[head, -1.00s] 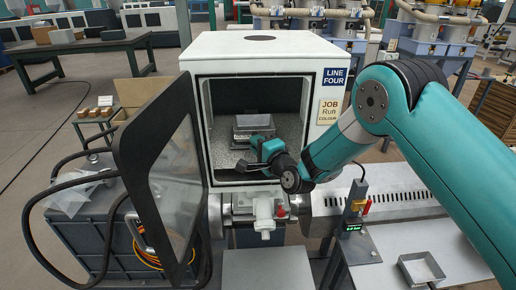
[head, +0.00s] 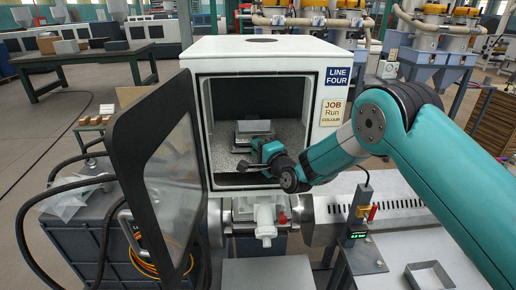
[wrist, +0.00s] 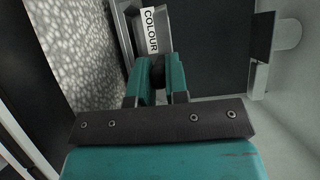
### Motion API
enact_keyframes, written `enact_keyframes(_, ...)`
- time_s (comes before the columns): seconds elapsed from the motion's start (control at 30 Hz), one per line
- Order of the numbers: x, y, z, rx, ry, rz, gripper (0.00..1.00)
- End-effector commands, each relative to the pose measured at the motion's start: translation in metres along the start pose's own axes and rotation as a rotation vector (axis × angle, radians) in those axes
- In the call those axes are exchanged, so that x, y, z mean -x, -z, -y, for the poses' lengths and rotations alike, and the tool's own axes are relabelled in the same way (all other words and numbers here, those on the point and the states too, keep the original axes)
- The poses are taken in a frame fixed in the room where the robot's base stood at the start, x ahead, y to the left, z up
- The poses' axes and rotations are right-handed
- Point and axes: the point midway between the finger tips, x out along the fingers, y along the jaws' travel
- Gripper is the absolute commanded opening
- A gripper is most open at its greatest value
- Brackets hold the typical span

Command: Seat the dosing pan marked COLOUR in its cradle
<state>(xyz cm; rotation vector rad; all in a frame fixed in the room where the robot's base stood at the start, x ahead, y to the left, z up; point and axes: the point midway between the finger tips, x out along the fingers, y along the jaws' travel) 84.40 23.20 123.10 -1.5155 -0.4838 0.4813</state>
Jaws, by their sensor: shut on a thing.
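The dosing pan with the COLOUR label (wrist: 150,30) is grey metal and is gripped between my fingers in the wrist view. In the head view the pan (head: 254,126) is inside the white cabinet, just above or on a metal support that looks like the cradle (head: 243,144). I cannot tell whether the pan touches it. My gripper (wrist: 157,80) is shut on the pan's near side; in the head view my gripper (head: 262,150) reaches in through the cabinet's open front. The pan's underside is hidden.
The white cabinet (head: 265,52) frames the opening closely. Its dark-framed door (head: 172,180) stands open at the left. A white fitting (head: 265,218) sits below the opening. An empty metal tray (head: 429,277) lies on the bench at the right.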

Motion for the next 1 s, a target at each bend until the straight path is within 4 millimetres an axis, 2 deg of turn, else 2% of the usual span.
enact_keyframes(1.0,-0.0002,0.0,-0.0073,0.001,0.002,0.0,0.0)
